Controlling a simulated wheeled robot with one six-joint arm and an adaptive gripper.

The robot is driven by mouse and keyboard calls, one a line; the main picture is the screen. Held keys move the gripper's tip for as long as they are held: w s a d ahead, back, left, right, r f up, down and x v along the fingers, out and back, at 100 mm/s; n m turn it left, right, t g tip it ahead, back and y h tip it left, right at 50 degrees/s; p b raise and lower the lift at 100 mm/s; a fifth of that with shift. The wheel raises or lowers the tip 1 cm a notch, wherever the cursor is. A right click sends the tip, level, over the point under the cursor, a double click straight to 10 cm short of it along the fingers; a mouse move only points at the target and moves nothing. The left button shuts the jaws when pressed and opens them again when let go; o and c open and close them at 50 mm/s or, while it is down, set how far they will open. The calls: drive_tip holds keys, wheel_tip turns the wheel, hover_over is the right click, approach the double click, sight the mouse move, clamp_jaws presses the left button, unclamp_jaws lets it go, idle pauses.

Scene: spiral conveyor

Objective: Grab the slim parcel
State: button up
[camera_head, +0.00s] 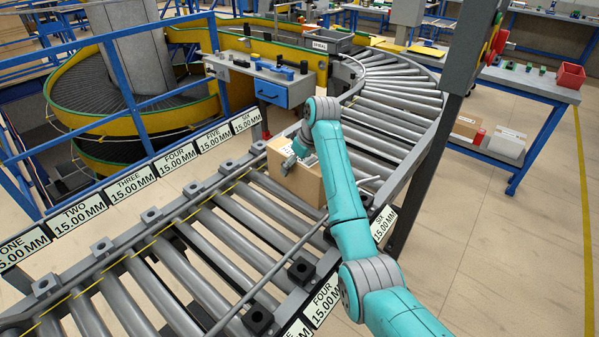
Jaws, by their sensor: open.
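A brown cardboard parcel (303,184) sits on the roller conveyor (215,240), just past the middle of the picture. It is the only parcel I see on the rollers, and part of its right side is hidden behind my teal arm. My gripper (289,161) is at the parcel's upper left part, close over or against it. The fingers are small and partly hidden by the wrist, and I cannot tell whether they touch the parcel. My gripper is open and holds nothing that I can see.
Rails with numbered signs (130,185) line the conveyor. A control box with a blue front (270,92) stands behind the parcel. A dark post (445,120) rises at right. A shelf holds boxes (467,127) and a bench carries a red bin (570,76). Floor at lower right is clear.

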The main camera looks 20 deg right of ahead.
drive_tip(key=c, duration=1.7)
